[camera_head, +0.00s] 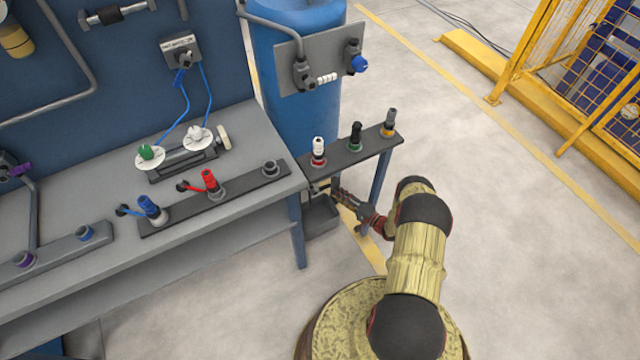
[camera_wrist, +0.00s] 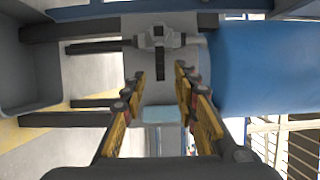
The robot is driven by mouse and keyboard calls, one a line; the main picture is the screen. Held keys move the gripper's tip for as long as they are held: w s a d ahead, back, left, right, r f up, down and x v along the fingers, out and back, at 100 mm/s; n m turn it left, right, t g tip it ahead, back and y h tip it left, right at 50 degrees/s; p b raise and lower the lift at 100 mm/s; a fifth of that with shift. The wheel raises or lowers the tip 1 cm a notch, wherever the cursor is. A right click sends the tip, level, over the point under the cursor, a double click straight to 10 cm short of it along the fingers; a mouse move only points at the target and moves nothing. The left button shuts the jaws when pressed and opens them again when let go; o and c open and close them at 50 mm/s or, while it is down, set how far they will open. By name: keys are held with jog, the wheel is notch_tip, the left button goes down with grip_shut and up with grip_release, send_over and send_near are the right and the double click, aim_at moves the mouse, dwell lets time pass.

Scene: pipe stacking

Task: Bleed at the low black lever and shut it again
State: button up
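In the wrist view a grey valve-like fitting (camera_wrist: 158,38) lies ahead of my fingertips, with dark bars running left from its area. I cannot tell surely which dark part is the low black lever. My gripper (camera_wrist: 159,76) is open, its two fingers apart with nothing clearly between them. In the head view my gripper (camera_head: 340,194) reaches low under the edge of the narrow shelf, above a dark grey bin (camera_head: 320,217). The shelf and the arm hide much of the low fitting there. Contact between fingers and fitting cannot be seen.
The blue tank (camera_head: 300,110) stands behind the shelf and fills the right of the wrist view (camera_wrist: 265,65). The narrow shelf (camera_head: 337,163) carries white, green and orange-based fittings. The workbench (camera_head: 75,190) is at left. A yellow fence (camera_head: 560,60) stands far right; floor between is clear.

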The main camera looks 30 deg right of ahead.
aim_at(326, 186)
jog(key=b+x, duration=0.1)
jog(key=x, duration=0.6)
jog(key=shift+b, duration=0.4)
jog(key=shift+c, duration=0.6)
grip_shut()
